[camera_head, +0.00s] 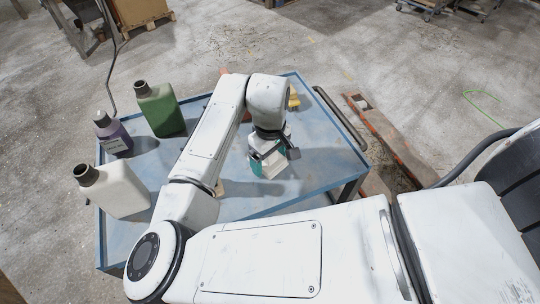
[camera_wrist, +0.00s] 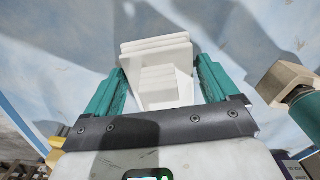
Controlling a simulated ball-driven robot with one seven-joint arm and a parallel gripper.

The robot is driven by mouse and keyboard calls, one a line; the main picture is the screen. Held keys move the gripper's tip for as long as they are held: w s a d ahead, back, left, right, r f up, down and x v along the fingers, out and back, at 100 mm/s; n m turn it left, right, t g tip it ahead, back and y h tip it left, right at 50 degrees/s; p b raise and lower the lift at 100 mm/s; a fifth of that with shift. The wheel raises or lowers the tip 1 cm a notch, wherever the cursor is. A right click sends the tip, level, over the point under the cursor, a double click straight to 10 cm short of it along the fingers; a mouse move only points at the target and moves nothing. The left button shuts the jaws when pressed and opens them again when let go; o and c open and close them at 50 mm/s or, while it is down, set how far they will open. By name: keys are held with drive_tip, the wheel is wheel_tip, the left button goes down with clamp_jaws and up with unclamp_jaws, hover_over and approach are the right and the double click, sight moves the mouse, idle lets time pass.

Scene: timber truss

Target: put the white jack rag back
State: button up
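The white jack rag (camera_wrist: 157,50) shows in the wrist view as a folded, layered white block between the teal fingers of my gripper (camera_wrist: 160,80). Both fingers lie against its sides, and my gripper looks shut on it. In the head view my gripper (camera_head: 268,160) points down over the right half of the blue cart top (camera_head: 315,165), and the white rag (camera_head: 273,166) shows at the fingertips. It is low over the cart top; I cannot tell whether it touches the surface.
A white bottle (camera_head: 118,190), a purple bottle (camera_head: 113,135) and a green bottle (camera_head: 162,110) stand on the cart's left side. A yellow item (camera_head: 294,99) lies near the far edge. A tan-headed item (camera_wrist: 285,82) lies right in the wrist view. A pallet (camera_head: 385,135) is beyond the cart's right.

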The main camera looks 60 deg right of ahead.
drive_tip(key=shift+o, duration=0.8)
wheel_tip(320, 180, up, 12)
drive_tip(key=shift+r, duration=0.2)
